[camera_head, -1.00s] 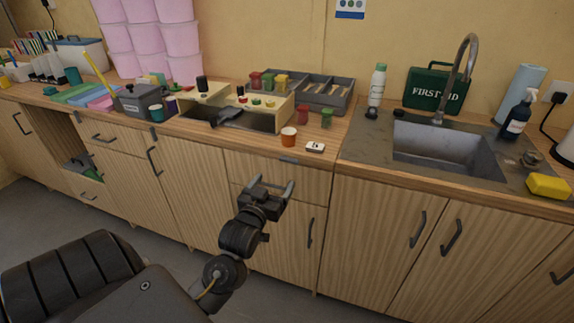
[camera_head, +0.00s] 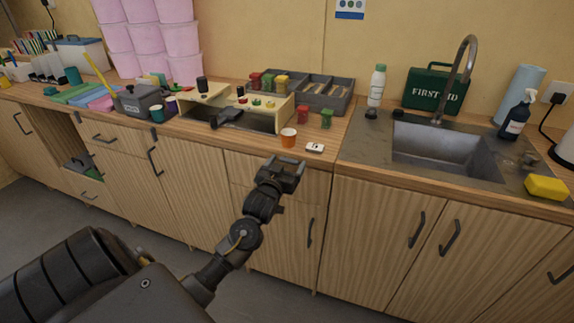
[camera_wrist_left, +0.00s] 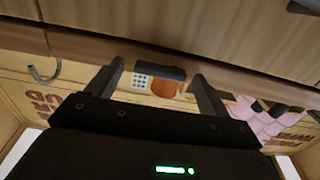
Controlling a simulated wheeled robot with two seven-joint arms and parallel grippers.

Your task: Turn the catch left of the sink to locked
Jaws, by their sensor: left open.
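My left gripper (camera_head: 285,164) is in front of the worktop's front edge, left of the sink (camera_head: 445,150). Its two fingers are apart and nothing is held. In the left wrist view a short dark bar (camera_wrist_left: 163,73) at the counter edge shows between the fingers; it may be the catch, and I cannot tell whether they touch it. A small white plate with a dark mark (camera_head: 315,147) lies on the worktop just behind the gripper. My right gripper is not in view.
An orange cup (camera_head: 288,138) stands near the worktop edge behind the gripper. Red and green pots stand farther back. A white bottle (camera_head: 376,88) and a green first aid case (camera_head: 433,90) stand behind the sink. Cabinet doors with dark handles lie below.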

